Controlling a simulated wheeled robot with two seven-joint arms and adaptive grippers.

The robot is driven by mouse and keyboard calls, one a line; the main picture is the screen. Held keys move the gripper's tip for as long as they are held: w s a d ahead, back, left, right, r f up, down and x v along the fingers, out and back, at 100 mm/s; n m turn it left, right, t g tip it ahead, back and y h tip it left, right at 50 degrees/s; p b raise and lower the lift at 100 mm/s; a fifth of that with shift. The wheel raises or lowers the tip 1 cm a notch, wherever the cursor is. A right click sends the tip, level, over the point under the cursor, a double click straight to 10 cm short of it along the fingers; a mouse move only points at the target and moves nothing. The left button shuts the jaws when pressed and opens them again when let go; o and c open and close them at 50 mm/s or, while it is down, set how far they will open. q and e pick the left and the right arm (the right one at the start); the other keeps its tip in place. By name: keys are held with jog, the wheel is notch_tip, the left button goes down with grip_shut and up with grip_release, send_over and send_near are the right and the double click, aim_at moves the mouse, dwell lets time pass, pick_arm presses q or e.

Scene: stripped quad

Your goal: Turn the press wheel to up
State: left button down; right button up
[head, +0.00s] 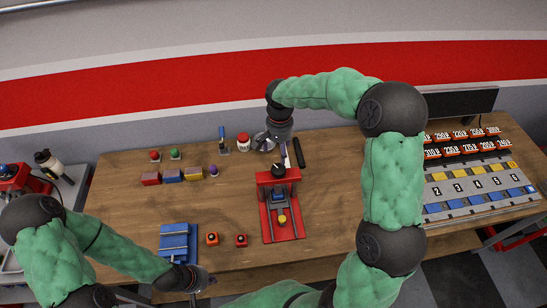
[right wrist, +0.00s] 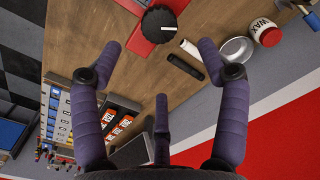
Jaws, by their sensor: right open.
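The red press (head: 264,211) stands on the wooden table near the middle. Its black wheel (head: 278,170) sits on top. In the right wrist view the wheel (right wrist: 158,24) is round and ridged, with a white mark on its face pointing toward the picture's right. My right gripper (head: 270,142) is behind the press, near the table's back edge. Its spread fingers (right wrist: 160,85) are open and empty, apart from the wheel. My left gripper (head: 203,280) is low at the table's front edge, left of the press; its fingers are too small to read.
A wax tin (head: 243,142), a metal dish and a black rod (head: 298,152) lie near the right gripper. Colored blocks (head: 172,175) sit at left. A blue tray (head: 175,252) and two small orange-red boxes lie at front. Numbered boxes (head: 470,148) and a panel stand at right.

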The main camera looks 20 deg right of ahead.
aim_at(278, 168)
notch_tip(278, 168, down, 11)
jog(key=shift+r+p, duration=0.2)
jog(key=shift+p, duration=0.5)
jog(key=shift+s, duration=0.1)
jog(key=c, duration=1.1)
